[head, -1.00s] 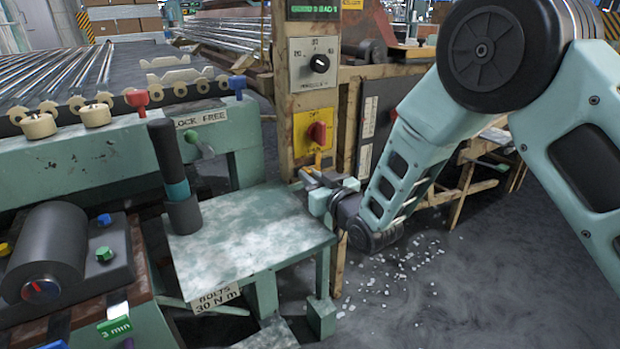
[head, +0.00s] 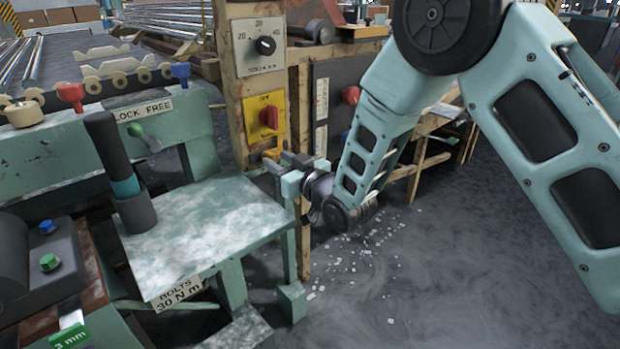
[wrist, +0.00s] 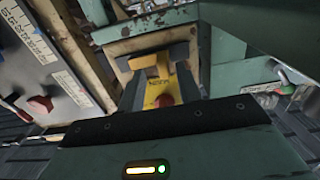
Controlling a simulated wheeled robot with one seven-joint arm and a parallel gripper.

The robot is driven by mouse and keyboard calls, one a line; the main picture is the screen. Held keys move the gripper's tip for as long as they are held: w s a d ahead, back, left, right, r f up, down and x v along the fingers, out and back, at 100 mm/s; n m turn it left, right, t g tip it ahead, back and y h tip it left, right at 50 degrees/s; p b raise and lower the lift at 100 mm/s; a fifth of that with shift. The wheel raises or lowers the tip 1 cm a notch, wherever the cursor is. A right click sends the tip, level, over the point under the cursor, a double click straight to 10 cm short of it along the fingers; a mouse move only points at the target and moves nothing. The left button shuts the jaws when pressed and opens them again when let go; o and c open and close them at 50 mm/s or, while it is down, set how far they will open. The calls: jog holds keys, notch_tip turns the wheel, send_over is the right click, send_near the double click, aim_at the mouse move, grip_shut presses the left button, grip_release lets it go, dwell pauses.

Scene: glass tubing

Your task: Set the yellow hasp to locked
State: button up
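The yellow hasp (head: 272,154) sits low on the rusty post, under a yellow panel (head: 264,118) with a red knob. Part of it is hidden by my gripper in the head view. In the head view my gripper (head: 285,165) is right beside the hasp.
A green bench top (head: 210,225) with a dark upright cylinder (head: 115,165) stands left of my gripper. A grey dial plate (head: 259,47) is higher on the post. A dark panel with a red knob (head: 351,95) stands right of it. The floor at right is clear apart from white bits.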

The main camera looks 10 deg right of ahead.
jog(key=v, duration=1.5)
jog(key=shift+s+d+p, duration=0.2)
jog(key=shift+d+p, duration=0.05)
jog(key=shift+p, duration=0.1)
jog(key=s+d+r+g+h, duration=0.2)
jog(key=s+g+h, duration=0.4)
jog(key=s, duration=0.7)
jog(key=s+d+r+g+h, duration=0.1)
jog(key=s+d+g+h, duration=0.15)
jog(key=s+g, duration=0.85)
notch_tip(320, 180, up, 25)
jog(key=s+t+p, duration=0.2)
jog(key=p, duration=2.3)
jog(key=shift+a+n+h, duration=0.15)
jog(key=shift+n+h, duration=0.25)
jog(key=shift+h, duration=0.05)
jog(key=shift+s+a, duration=0.1)
